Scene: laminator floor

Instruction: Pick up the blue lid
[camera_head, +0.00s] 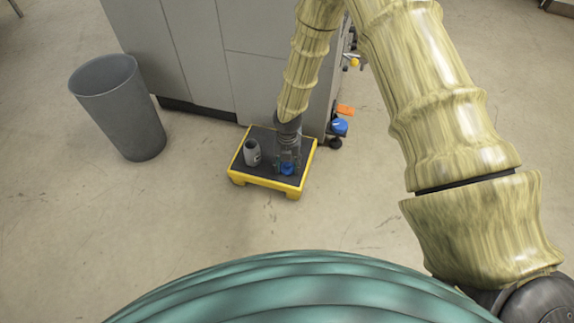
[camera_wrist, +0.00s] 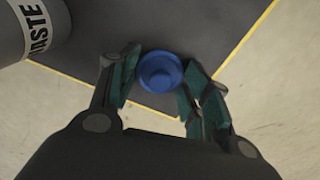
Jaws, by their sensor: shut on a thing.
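The blue lid (camera_wrist: 161,73) is round with a raised centre knob. In the wrist view it sits between the two fingers of my gripper (camera_wrist: 157,88), which are shut on it. In the head view the blue lid (camera_head: 287,169) shows under my gripper (camera_head: 288,162), over the front right part of a low platform. Whether the lid touches the platform top or is slightly above it, I cannot tell.
The yellow-edged platform (camera_head: 263,182) has a dark top. A grey cup-like container (camera_head: 252,153) stands on it, left of my gripper; its label (camera_wrist: 38,26) reads "ASTE". A large grey bin (camera_head: 120,108) stands left, and a grey cabinet (camera_head: 200,60) stands behind. The floor in front is clear.

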